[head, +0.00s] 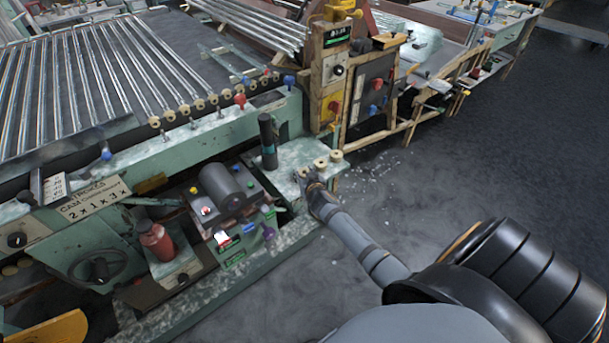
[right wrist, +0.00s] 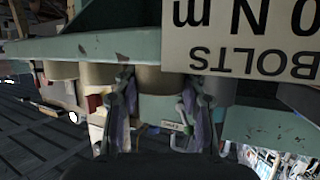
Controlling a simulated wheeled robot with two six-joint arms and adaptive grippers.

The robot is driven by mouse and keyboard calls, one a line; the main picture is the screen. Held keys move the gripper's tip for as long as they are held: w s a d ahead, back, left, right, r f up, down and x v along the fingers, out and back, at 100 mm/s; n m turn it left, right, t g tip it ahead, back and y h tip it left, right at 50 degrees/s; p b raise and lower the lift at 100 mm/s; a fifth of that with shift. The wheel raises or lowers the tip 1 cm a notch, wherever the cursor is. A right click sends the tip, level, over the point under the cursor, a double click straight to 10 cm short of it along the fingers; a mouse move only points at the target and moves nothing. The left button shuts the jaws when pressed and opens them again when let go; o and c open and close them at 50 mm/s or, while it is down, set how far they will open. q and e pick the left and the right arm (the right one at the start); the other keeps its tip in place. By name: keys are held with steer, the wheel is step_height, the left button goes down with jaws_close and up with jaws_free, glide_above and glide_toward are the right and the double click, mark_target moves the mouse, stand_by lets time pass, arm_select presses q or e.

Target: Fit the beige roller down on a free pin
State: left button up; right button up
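Several beige rollers stand at the corner of the green machine; in the head view one (head: 321,163) and another (head: 336,156) show beside my right gripper (head: 308,183). In the right wrist view, one beige roller (right wrist: 160,79) lies between the spread fingers of my right gripper (right wrist: 161,100). The fingers look open, with a thin gap on each side, though contact is hard to judge. Along the machine's rail, a row of pins carries rollers such as this one (head: 154,121); bare pins (head: 192,122) stand in front of them. My left gripper is not in view.
A dark upright cylinder (head: 267,140) stands left of my right gripper. A dark motor-like drum (head: 222,185) and a red bottle-shaped part (head: 155,240) sit lower left. A bolts sign (right wrist: 245,40) is close to the fingers. Open floor (head: 430,180) lies to the right.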

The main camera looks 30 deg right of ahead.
steer(key=c, duration=0.4)
steer(key=shift+r, duration=0.15)
steer(key=r, duration=0.2)
steer(key=r+p, duration=0.1)
steer(key=r, duration=0.1)
steer(key=shift+s, duration=0.4)
steer(key=s+r, duration=0.3)
steer(key=s, duration=0.1)
steer(key=s+a+r+p, duration=0.1)
steer(key=s+r, duration=0.2)
steer(key=s, duration=0.1)
steer(key=s+r, duration=0.2)
steer(key=s, duration=0.3)
steer(key=shift+s+a+r+p, duration=0.1)
steer(key=shift+a+r+p, duration=0.2)
steer(key=shift+r+p, duration=0.1)
